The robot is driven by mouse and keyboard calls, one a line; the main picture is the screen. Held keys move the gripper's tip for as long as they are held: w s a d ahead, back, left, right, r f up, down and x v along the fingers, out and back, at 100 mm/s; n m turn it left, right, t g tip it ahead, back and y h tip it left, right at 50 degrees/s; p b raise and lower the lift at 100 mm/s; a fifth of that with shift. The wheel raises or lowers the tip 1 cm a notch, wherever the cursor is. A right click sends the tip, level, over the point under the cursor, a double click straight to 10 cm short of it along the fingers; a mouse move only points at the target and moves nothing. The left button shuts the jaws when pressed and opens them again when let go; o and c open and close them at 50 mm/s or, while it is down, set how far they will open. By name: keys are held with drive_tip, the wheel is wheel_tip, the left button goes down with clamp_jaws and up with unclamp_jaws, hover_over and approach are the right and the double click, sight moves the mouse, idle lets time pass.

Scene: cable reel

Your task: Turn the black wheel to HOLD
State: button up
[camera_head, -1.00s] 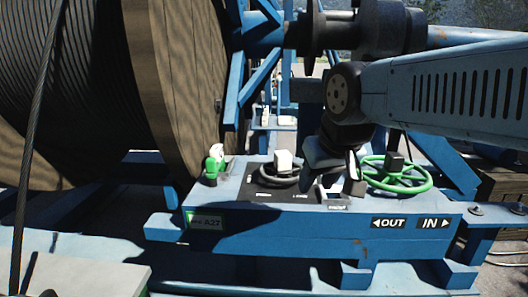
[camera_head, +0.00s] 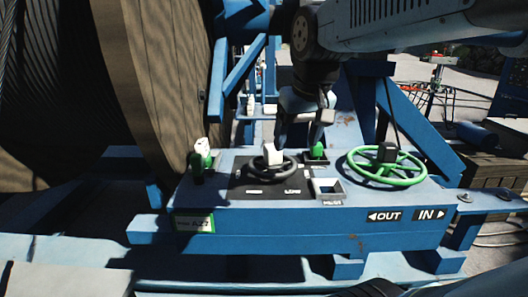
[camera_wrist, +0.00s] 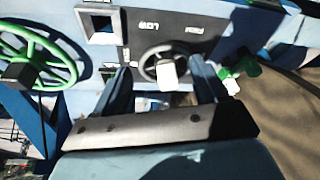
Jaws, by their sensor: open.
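The black wheel (camera_head: 287,174), with a white block (camera_head: 269,155) on top, lies flat on a dark panel (camera_head: 240,189) on the blue console. A label before it reads LOW; another is too small to read, and I cannot make out HOLD. In the wrist view the wheel (camera_wrist: 146,67) shows ahead, between my fingertips. My gripper (camera_head: 301,140) is open and points down, above and behind the wheel in the head view. Its two fingers also show in the wrist view (camera_wrist: 161,70), apart, with nothing held. I cannot tell whether they touch the wheel.
A green wheel (camera_head: 412,181) stands to the right, above the OUT and IN signs. Green-and-white handles (camera_head: 200,158) are at the left, and a green knob (camera_head: 318,150) is behind. A square socket (camera_head: 328,190) lies right of the black wheel. The wooden reel (camera_head: 150,90) rises at the left.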

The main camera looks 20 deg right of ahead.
sight(272, 145)
drive_tip(key=w+r+g, duration=0.4)
drive_tip(key=w, duration=1.1)
drive_tip(key=f, duration=1.4)
drive_tip(key=shift+s+a, duration=0.1)
drive_tip(key=shift+s, duration=0.15)
drive_tip(key=shift+c, duration=0.3)
clamp_jaws()
